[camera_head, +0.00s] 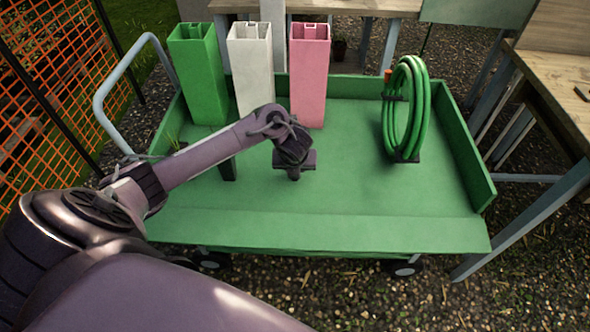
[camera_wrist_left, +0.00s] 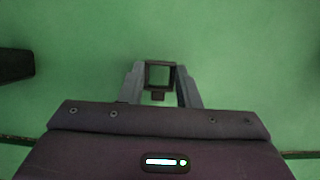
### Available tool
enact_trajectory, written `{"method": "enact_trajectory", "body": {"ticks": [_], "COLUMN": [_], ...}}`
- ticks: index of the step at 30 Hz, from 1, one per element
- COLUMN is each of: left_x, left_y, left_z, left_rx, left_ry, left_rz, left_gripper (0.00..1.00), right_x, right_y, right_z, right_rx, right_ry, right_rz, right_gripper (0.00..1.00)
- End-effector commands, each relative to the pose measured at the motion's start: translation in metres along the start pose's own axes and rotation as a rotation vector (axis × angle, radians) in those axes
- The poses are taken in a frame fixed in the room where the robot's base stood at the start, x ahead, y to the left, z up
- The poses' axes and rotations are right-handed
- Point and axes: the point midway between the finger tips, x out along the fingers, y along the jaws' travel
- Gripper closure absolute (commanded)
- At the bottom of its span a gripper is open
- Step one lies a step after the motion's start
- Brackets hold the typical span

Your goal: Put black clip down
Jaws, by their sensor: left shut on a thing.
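My left gripper (camera_wrist_left: 158,80) is shut on the black clip (camera_wrist_left: 158,94), a small square dark frame, in the left wrist view. The gripper points down over the green cart bed (camera_head: 350,200). In the head view my left gripper (camera_head: 293,175) is over the middle of the bed, and the clip is mostly hidden behind the wrist there. I cannot tell whether the clip touches the bed. My right gripper is not in view.
Green (camera_head: 202,85), white (camera_head: 251,75) and pink (camera_head: 308,85) square tubes stand at the back left of the cart. A coiled green hose (camera_head: 421,110) stands at the right. A dark block (camera_head: 228,170) is left of my gripper. The front right bed is clear.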

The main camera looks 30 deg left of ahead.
Motion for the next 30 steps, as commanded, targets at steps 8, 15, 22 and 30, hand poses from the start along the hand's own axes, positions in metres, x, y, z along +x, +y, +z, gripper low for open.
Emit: {"method": "enact_trajectory", "body": {"ticks": [8,15,22,30], "left_x": [0.019,0.021,0.021,0.021], "left_y": [0.0,0.0,0.0,0.0], "left_z": [-0.009,-0.009,-0.009,-0.009], "left_rx": [0.001,0.001,0.0,0.0], "left_ry": [0.0,0.0,0.0,0.0], "left_rz": [-0.001,0.0,0.0,0.0], "left_gripper": [0.91,0.91,0.51,0.49], "right_x": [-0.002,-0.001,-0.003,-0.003], "right_y": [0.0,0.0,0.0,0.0], "right_z": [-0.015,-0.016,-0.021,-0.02], "right_rx": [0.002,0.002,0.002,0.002], "right_ry": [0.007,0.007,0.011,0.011], "right_rz": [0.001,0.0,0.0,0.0], "right_gripper": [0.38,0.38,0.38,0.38]}}
